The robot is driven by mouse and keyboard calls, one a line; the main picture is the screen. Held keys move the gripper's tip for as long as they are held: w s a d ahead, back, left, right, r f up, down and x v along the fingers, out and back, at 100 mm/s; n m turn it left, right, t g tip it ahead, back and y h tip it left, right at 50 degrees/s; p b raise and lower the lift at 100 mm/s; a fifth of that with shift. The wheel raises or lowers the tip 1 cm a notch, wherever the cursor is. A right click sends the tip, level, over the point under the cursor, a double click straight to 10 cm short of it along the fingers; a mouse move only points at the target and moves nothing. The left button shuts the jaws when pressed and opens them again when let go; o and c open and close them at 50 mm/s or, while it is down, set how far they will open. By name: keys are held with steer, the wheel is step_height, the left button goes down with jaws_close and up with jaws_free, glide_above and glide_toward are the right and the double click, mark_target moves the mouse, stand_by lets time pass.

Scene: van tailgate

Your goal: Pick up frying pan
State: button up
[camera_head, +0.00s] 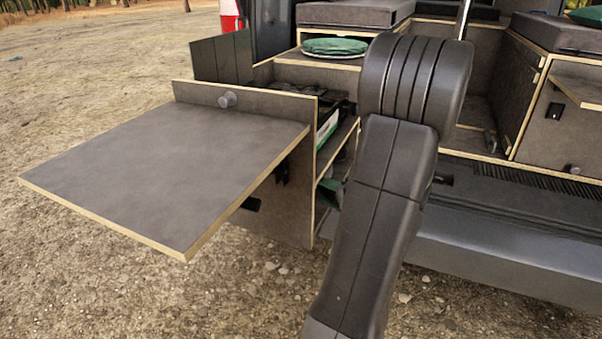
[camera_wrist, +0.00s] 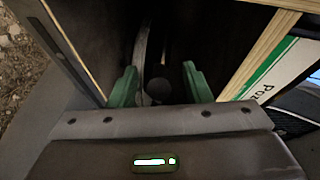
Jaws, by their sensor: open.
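In the wrist view my gripper (camera_wrist: 160,84) is open, with its two green fingers reaching down into a dark, narrow compartment. A dark rounded piece (camera_wrist: 157,92) lies between the fingers, with a gap on both sides. A thin grey curved edge (camera_wrist: 142,48) runs beyond it. These may be the frying pan's handle and rim, but the dark makes it hard to tell.
A pulled-out drawer unit (camera_head: 314,168) carries a flat board (camera_head: 165,175) at its left. A green-and-white box (camera_wrist: 279,72) stands right of the fingers, behind a wooden divider (camera_wrist: 258,52). A green plate (camera_head: 335,47) lies on the ledge behind. Gravel ground lies in front.

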steer(key=shift+w+a, duration=0.3)
steer(key=shift+a, duration=0.1)
jaws_close()
